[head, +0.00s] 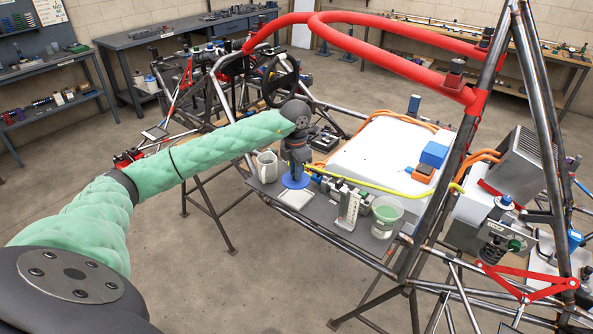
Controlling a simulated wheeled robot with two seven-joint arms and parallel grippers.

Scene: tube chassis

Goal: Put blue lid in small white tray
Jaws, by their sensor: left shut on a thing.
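My left gripper (295,171) points straight down over the grey shelf of the tube chassis, at the end of the green-sleeved arm. It is shut on the blue lid (295,181), a flat round disc lying roughly level below the fingers. The small white tray (296,201) is on the shelf just in front of the lid, towards me. The lid appears to overlap the tray's far edge in this view. I cannot tell the height of the lid above the shelf. My right gripper is not in view.
A light mug (267,167) stands close left of the gripper. Right of the tray are a metal block with a display (348,211) and a green-and-white cup (386,216). A yellow cable (385,188) crosses behind. Chassis tubes and a red hoop (402,68) surround the shelf.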

